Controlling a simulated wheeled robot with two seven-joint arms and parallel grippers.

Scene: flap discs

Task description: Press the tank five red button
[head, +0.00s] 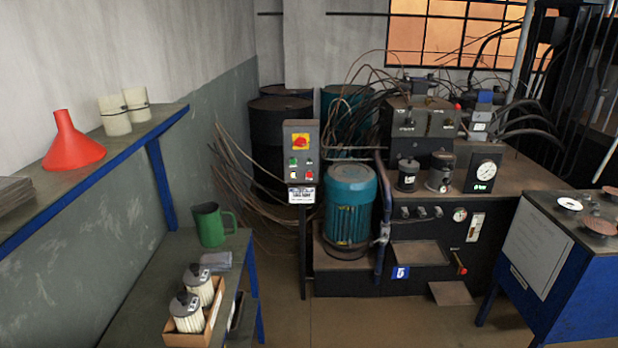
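A grey control box (301,151) stands on a post left of the blue-green motor (349,204). It has a red rotary switch on a yellow plate (300,142) at the top. Below are a green button (293,161) and a small red button (309,162) to its right. Smaller controls and a white label plate (301,195) are lower down. The dark hydraulic tank (430,238) stands behind and to the right, with a blue number tag (400,272) too small to read surely. Neither of my grippers is in view.
A shelf (130,148) with a red funnel (73,143) runs along the left wall, above a lower bench (160,283) with a green jug (210,224). A blue cabinet (575,300) with discs on top stands at right. Floor (380,318) between is clear.

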